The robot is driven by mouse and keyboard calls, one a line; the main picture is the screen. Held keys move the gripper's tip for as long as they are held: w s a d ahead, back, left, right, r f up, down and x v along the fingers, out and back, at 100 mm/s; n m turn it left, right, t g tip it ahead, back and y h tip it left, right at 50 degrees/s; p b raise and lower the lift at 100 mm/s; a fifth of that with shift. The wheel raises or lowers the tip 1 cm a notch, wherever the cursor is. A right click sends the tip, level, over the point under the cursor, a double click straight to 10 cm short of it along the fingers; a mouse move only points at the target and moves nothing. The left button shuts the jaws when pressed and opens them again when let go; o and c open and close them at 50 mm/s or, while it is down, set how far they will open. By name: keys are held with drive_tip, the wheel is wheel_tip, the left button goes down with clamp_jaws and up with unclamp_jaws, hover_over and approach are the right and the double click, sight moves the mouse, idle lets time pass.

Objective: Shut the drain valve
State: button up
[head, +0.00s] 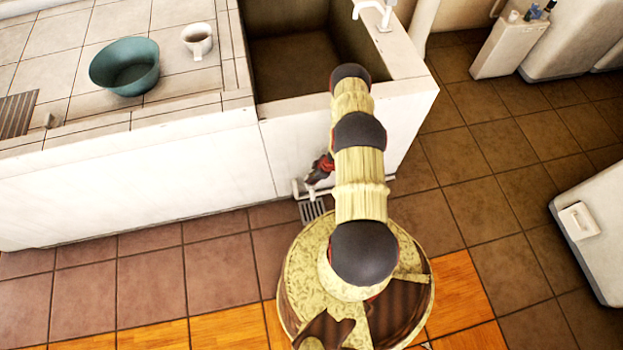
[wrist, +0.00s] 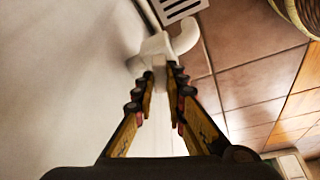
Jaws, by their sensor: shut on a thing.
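The drain valve (wrist: 156,48) is a white fitting low against the white basin wall, with a curved spout on its right in the wrist view. In the head view a small pale part of its pipe (head: 297,187) shows at the foot of the wall. My gripper (wrist: 160,76) has its two fingers closed on either side of a white part of the valve, which looks like its handle. In the head view my gripper (head: 318,170) is small and dark beside the wall, partly hidden by my arm. The handle's exact angle is hard to tell.
A floor drain grate (head: 311,210) lies just below the valve; it also shows in the wrist view (wrist: 180,8). The basin (head: 300,70) stands above. A green bowl (head: 126,66) and a white mug (head: 197,40) sit on the tiled counter.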

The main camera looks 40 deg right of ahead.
drive_tip(key=shift+m, duration=0.3)
clamp_jaws()
drive_tip(key=m+h, duration=0.1)
drive_tip(key=m, duration=0.1)
drive_tip(key=shift+a+m, duration=0.1)
drive_tip(key=shift+m, duration=0.2)
drive_tip(key=m, duration=0.2)
drive_tip(key=m+h, duration=0.1)
drive_tip(key=shift+a+m+t+h, duration=0.1)
drive_tip(key=shift+m+t+h, duration=0.2)
drive_tip(key=shift+m, duration=0.1)
drive_tip(key=m+h, duration=0.2)
drive_tip(key=m, duration=0.4)
drive_tip(key=shift+a+b, duration=0.1)
drive_tip(key=shift+b, duration=0.2)
drive_tip(key=shift+h, duration=0.3)
drive_tip(key=o, duration=0.7)
unclamp_jaws()
drive_tip(key=shift+o, duration=0.5)
